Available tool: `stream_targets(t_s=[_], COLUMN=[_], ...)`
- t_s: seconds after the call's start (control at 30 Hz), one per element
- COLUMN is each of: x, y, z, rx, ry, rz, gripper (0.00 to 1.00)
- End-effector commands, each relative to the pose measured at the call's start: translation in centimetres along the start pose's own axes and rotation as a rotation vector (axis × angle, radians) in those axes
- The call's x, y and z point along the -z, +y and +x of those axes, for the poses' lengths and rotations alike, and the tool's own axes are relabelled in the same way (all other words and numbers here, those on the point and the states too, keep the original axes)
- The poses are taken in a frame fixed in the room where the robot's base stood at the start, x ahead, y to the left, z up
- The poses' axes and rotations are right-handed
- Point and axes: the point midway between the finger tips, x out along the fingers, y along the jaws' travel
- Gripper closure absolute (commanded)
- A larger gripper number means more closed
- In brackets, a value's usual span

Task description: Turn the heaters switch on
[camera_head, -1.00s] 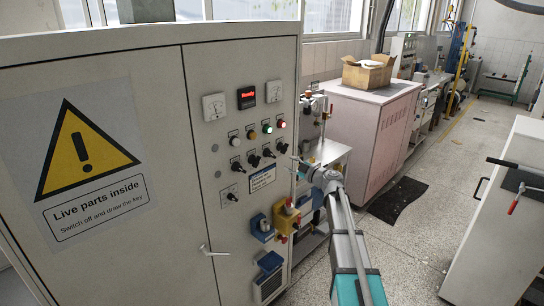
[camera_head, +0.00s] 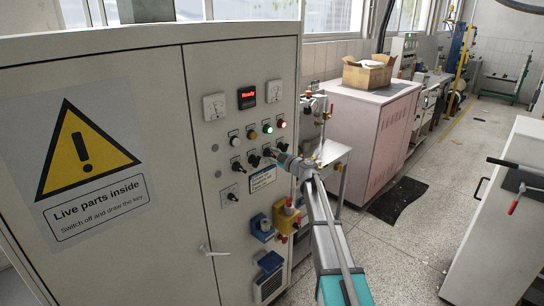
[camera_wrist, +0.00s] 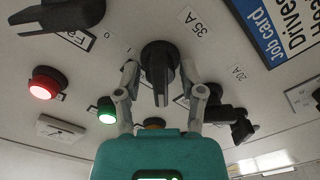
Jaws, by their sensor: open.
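A row of black rotary switches is on the grey cabinet panel; the heaters label cannot be read in either view. My gripper (camera_wrist: 162,88) is open in the wrist view, with one finger on each side of a black switch knob (camera_wrist: 161,62). Whether the fingers touch it is unclear. The knob's handle points down in that picture, between the fingers. In the head view my gripper (camera_head: 277,156) is at the right part of the switch row, partly covering it. Two switches (camera_head: 236,167) (camera_head: 254,161) show to its left.
In the wrist view another black switch (camera_wrist: 62,14) is upper left and one (camera_wrist: 238,122) is right. A lit red lamp (camera_wrist: 46,84) and a green lamp (camera_wrist: 106,110) are close by. Yellow and blue sockets (camera_head: 284,218) sit below in the head view.

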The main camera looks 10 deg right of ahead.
Motion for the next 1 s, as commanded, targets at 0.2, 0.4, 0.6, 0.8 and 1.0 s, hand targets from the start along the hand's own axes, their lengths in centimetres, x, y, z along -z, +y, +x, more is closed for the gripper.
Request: stream_targets(t_s=[0.2, 0.4, 0.6, 0.8, 1.0], x=[0.00, -0.01, -0.06, -0.04, -0.04], y=[0.00, 0.01, 0.08, 0.06, 0.08], z=[-0.02, -0.03, -0.07, -0.03, -0.02], rx=[0.000, 0.000, -0.001, -0.002, -0.002], ry=[0.000, 0.000, 0.000, -0.001, -0.001], rz=[0.000, 0.000, 0.001, 0.020, 0.087], gripper=[0.52, 0.89, 1.00, 1.00, 1.00])
